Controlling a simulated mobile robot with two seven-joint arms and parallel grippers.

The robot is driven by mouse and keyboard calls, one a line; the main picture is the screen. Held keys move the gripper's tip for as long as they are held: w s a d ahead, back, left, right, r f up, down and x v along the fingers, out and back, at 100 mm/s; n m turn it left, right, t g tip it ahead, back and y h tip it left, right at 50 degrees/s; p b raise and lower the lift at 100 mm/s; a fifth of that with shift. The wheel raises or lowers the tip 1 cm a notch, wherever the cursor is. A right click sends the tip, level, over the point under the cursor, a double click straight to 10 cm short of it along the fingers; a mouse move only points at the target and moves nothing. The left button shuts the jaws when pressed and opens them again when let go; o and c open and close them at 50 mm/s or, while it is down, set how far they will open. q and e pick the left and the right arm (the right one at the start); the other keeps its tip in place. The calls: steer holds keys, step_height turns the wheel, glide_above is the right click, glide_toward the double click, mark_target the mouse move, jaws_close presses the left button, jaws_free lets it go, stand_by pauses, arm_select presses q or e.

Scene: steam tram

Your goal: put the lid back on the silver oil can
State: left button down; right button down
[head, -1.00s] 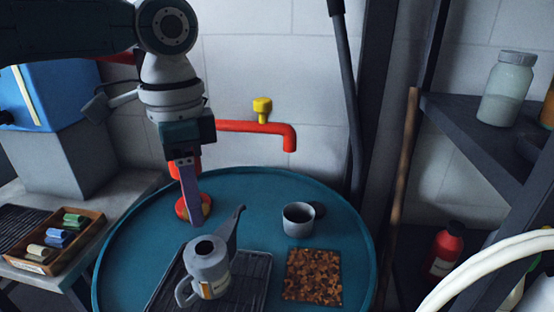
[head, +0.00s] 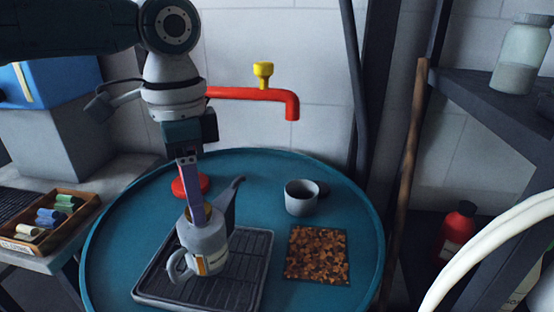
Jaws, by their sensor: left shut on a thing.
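The silver oil can (head: 206,246) stands upright on a dark ribbed tray (head: 245,285) on the round teal table top. Its handle is at the left and its spout points up to the right. My left gripper (head: 198,208) points down over the can's top opening. It is shut on a small brass-coloured lid (head: 208,209), mostly hidden by the fingers. The lid is at the mouth of the can; I cannot tell whether it touches the rim. My right gripper is not in view.
A red round object (head: 187,186) lies behind the can. A grey cup (head: 301,198) and a brown speckled mat (head: 318,254) are to the right. A red pipe with a yellow tap (head: 263,75) runs behind. A wooden box (head: 45,222) stands at the left.

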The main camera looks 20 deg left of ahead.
arm_select(q)
steer(key=shift+f+p, duration=0.1)
steer(key=shift+p, duration=0.6)
stand_by(1.0)
steer(key=shift+f+p, duration=0.45)
stand_by(1.2)
steer(key=shift+c, duration=1.4)
jaws_free()
steer(key=shift+o, duration=0.3)
steer(key=shift+o, duration=1.1)
step_height(320, 180, up, 6)
steer(key=p, duration=0.7)
